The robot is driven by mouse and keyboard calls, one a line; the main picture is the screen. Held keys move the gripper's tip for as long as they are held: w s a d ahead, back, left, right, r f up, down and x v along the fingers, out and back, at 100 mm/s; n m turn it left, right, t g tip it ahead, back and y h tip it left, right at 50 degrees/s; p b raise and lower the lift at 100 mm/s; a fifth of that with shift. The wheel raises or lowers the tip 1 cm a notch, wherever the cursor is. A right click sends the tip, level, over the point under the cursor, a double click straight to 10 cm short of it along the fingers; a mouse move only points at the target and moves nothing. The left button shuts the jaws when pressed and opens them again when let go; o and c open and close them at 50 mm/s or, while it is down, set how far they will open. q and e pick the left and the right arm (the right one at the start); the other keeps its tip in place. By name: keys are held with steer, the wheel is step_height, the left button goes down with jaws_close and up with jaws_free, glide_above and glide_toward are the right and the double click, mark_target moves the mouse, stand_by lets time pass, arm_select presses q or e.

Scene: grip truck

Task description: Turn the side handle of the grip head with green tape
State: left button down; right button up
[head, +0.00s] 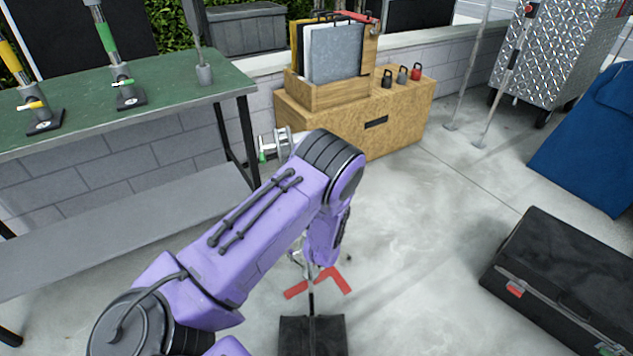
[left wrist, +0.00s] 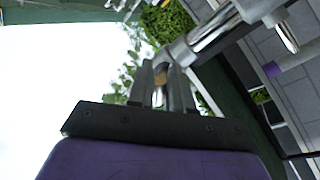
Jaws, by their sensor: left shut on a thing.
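In the head view, a silver grip head (head: 283,141) with a small green-ended handle (head: 262,155) shows just beyond my purple left arm, partly hidden by it. My left gripper is hidden behind the arm there. In the left wrist view, my left gripper (left wrist: 163,86) has its two grey fingers shut on a metal handle of the grip head (left wrist: 185,52). A silver bar runs from it to the upper right. Green tape on the held part cannot be made out. My right gripper is not in view.
A green-topped table (head: 165,90) at the left bears stands with yellow and green bands. A wooden cabinet (head: 400,120) stands behind. Floor between is clear.

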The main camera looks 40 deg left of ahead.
arm_select(q)
steer(key=shift+a+r, duration=0.1)
steer(key=shift+r, duration=0.15)
steer(key=c, duration=1)
jaws_free()
steer(key=shift+r, duration=0.1)
steer(key=shift+s, duration=0.1)
steer(key=shift+s+d+f, duration=0.1)
steer(key=shift+d+f, duration=0.1)
steer(key=shift+d, duration=0.05)
steer(key=v, duration=1)
steer(key=shift+b, duration=0.3)
